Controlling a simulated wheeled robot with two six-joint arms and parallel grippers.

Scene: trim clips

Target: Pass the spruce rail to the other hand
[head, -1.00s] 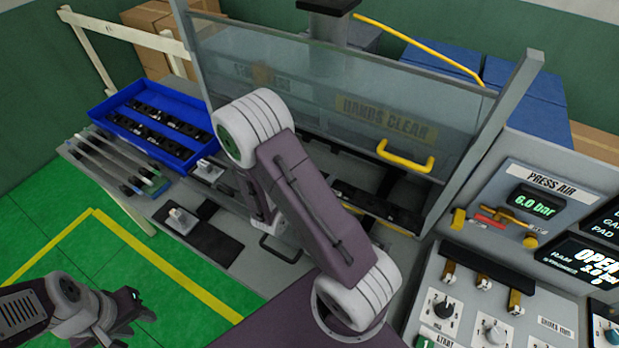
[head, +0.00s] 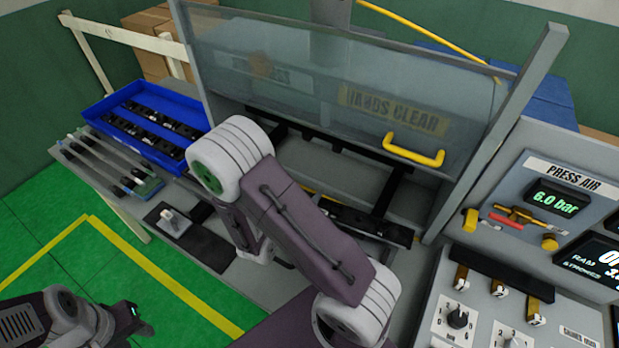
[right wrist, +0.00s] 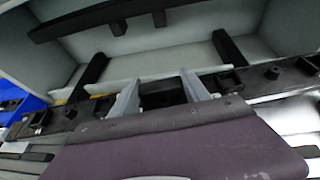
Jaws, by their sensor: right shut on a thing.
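The spruce rail, a long, almost black bar with small blocks along it, runs across the right wrist view (right wrist: 255,80). My right gripper (right wrist: 160,92) has its two pale fingers either side of a dark block near the rail's middle and is shut on it. In the head view the rail (head: 355,221) lies along the press opening, partly behind my right arm, which also hides the right gripper. I cannot tell whether the rail touches the black frame behind it. My left gripper (head: 132,318) is at the lower left, far from the rail; its jaws are unclear.
A glass guard (head: 340,75) with a yellow handle (head: 413,150) stands over the press opening. A blue tray (head: 112,100) holds black bars; several pale strips (head: 105,165) lie beside it. A control panel (head: 560,190) stands at right. Green floor (head: 120,245) is open at left.

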